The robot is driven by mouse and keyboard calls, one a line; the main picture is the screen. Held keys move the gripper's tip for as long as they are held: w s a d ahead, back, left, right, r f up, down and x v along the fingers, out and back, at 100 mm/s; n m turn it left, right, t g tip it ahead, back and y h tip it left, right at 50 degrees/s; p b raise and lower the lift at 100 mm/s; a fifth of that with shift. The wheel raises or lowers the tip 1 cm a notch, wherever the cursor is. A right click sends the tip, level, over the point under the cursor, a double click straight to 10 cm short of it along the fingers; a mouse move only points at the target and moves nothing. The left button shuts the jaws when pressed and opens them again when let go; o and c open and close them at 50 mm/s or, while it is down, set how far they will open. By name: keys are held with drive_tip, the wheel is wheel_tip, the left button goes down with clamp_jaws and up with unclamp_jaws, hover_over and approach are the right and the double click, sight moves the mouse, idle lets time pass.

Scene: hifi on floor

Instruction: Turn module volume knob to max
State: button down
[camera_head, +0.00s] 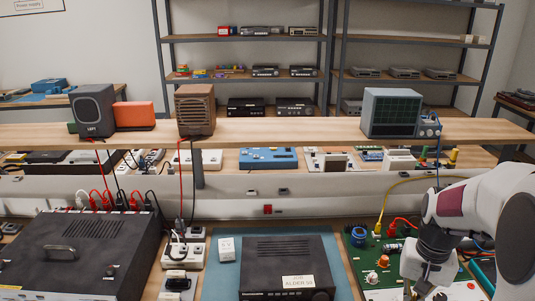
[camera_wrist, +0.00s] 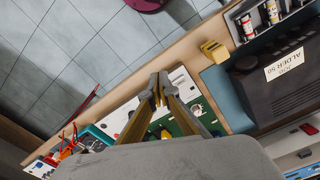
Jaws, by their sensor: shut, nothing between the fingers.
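A white round knob (camera_wrist: 197,110) and a yellow part (camera_wrist: 165,134) show there. I cannot tell which knob is the module's volume knob. My gripper (camera_wrist: 159,90) is shut and empty above the board and white panel. In the head view its fingertips are at or below the bottom edge.
A black unit labelled ALDER 50 (camera_head: 283,266) sits on a blue mat (camera_head: 223,275) left of the board. A larger black amplifier (camera_head: 75,258) with red cables stands at the left. Speakers and an oscilloscope (camera_head: 391,112) stand on the raised shelf. A yellow block (camera_wrist: 214,51) lies near the bench edge.

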sight(399, 300)
drive_tip(key=w+d+f+m, duration=0.1)
drive_tip(key=w+d+f, duration=0.1)
drive_tip(key=w+d, duration=0.3)
drive_tip(key=shift+w+f, duration=0.15)
drive_tip(key=shift+w, duration=0.75)
drive_tip(key=shift+d+f, duration=0.1)
drive_tip(key=shift+f, duration=3.5)
drive_tip(key=shift+w+r, duration=0.1)
drive_tip(key=shift+r, duration=0.05)
drive_tip(key=shift+w+a, duration=0.25)
drive_tip(key=shift+a, duration=0.45)
drive_tip(key=shift+w+a, duration=0.3)
drive_tip(key=shift+s+a, duration=0.25)
drive_tip(key=shift+a, duration=0.1)
